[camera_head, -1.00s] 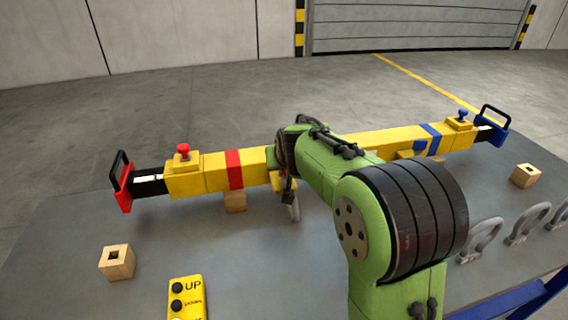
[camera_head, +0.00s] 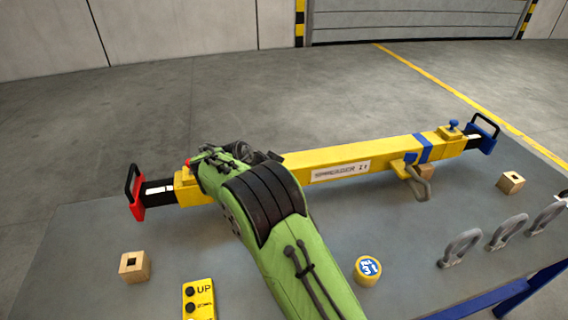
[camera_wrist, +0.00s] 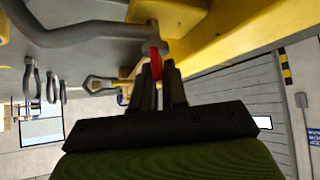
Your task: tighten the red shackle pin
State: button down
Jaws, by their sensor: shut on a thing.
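The red shackle pin (camera_wrist: 155,62) shows in the wrist view as a small red piece between my two fingertips. My gripper (camera_wrist: 164,72) is shut on it, just below the yellow beam. A large grey shackle bow (camera_wrist: 75,34) lies at the upper left of the wrist view, close to the pin. How far the pin is threaded cannot be seen. The yellow spreader beam (camera_head: 340,158) lies across the table, with a red handle end (camera_head: 136,196) at left.
A second shackle (camera_head: 418,184) hangs under the beam near the blue band. Several loose grey shackles (camera_head: 505,232) stand at right. Wooden blocks (camera_head: 134,267), a yellow UP pendant (camera_head: 199,299) and a round yellow piece with a blue label (camera_head: 367,270) sit on the table's front part.

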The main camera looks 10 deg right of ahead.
jog(key=m+g+p, duration=0.1)
jog(key=p, duration=0.2)
jog(key=r+m+g+h+p, duration=0.1)
jog(key=m+p, duration=0.1)
jog(key=p, duration=0.1)
jog(key=shift+g+p, duration=0.3)
jog(key=shift+p, duration=0.1)
jog(key=m+g+p, duration=0.1)
jog(key=p, duration=0.1)
jog(key=m+p, duration=0.2)
jog(key=shift+w+f+g+p, duration=0.1)
jog(key=shift+f+g+p, duration=0.15)
jog(key=shift+g+p, duration=0.15)
jog(key=shift+f+p, duration=0.1)
jog(key=shift+p, duration=0.2)
jog(key=c, duration=1.2)
grip_release()
jog(key=shift+c, duration=0.2)
jog(key=shift+f, duration=0.1)
jog(key=p+v, duration=0.4)
jog(key=v, duration=1.2)
jog(key=shift+w+f, duration=0.15)
jog(key=shift+w, duration=0.05)
